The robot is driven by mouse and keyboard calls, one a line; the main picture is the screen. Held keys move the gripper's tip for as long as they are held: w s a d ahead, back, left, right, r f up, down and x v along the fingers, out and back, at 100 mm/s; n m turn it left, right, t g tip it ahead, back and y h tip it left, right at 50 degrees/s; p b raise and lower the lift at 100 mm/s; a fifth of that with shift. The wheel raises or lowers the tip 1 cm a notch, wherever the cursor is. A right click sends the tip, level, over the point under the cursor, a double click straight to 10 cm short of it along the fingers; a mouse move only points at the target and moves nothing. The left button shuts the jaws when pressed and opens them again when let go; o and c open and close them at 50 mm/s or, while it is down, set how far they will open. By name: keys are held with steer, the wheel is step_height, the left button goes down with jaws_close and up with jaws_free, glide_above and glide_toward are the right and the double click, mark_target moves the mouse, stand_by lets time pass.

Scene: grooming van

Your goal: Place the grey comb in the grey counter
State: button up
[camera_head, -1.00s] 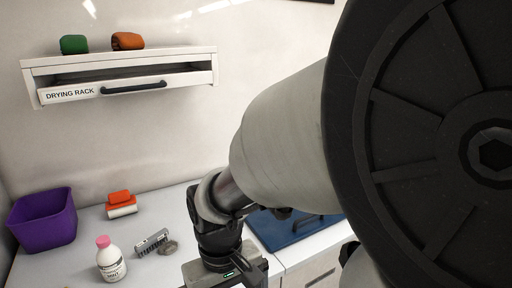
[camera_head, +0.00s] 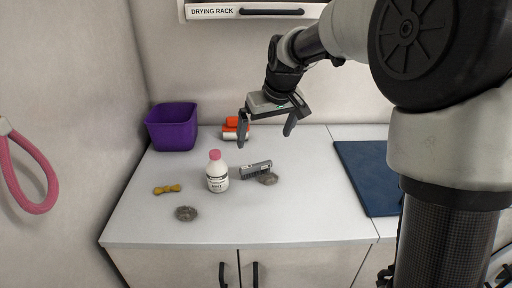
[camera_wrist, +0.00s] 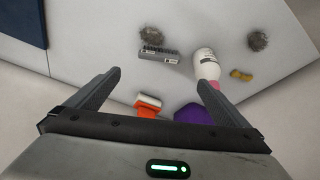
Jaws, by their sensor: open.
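The grey comb (camera_head: 256,170) lies on the grey counter (camera_head: 280,222), right of a white bottle and touching or close to a tuft of hair. In the wrist view the comb (camera_wrist: 158,55) lies beyond my fingertips, its teeth towards the far tuft. My gripper (camera_head: 266,142) is open and empty, held above the back of the counter. The wrist view shows its two fingers (camera_wrist: 158,80) spread wide with nothing between them but counter further below.
A white bottle with a pink cap (camera_head: 217,172) stands close left of the comb. A purple bin (camera_head: 172,128), orange-and-white brush (camera_head: 235,129), yellow bone toy (camera_head: 167,189) and hair tufts (camera_head: 186,213) (camera_head: 267,179) are around. A blue mat (camera_head: 368,178) lies right. The front counter is clear.

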steer(key=b, duration=0.1)
glide_above(256, 165)
steer(key=s, duration=0.2)
steer(key=f, duration=1)
steer(key=shift+s+d+f, duration=0.1)
steer(key=shift+d+f, duration=0.1)
steer(key=shift+d, duration=0.15)
steer(key=shift+b+x, duration=0.35)
steer(key=shift+x, duration=2.75)
steer(key=shift+d, duration=0.15)
steer(key=c, duration=0.9)
steer(key=r, duration=0.3)
steer(key=r+p, duration=0.1)
steer(key=r, duration=0.5)
steer(key=shift+s+d+r, duration=0.25)
steer(key=shift+d+r, duration=0.05)
steer(key=shift+d, duration=0.05)
steer(key=s+d+m+p, duration=0.1)
steer(key=s+d+p, duration=0.3)
steer(key=s, duration=0.2)
steer(key=s+d+m+h+p, duration=0.1)
steer(key=s+d+m+p, duration=0.1)
steer(key=s+d+p, duration=0.2)
steer(key=s+d+f+m+p, duration=0.1)
steer(key=s+d+p, duration=0.2)
steer(key=s, duration=0.6)
steer(key=shift+d+m+h+p, duration=0.3)
steer(key=shift+d+h+p, duration=0.1)
steer(key=shift+p, duration=0.3)
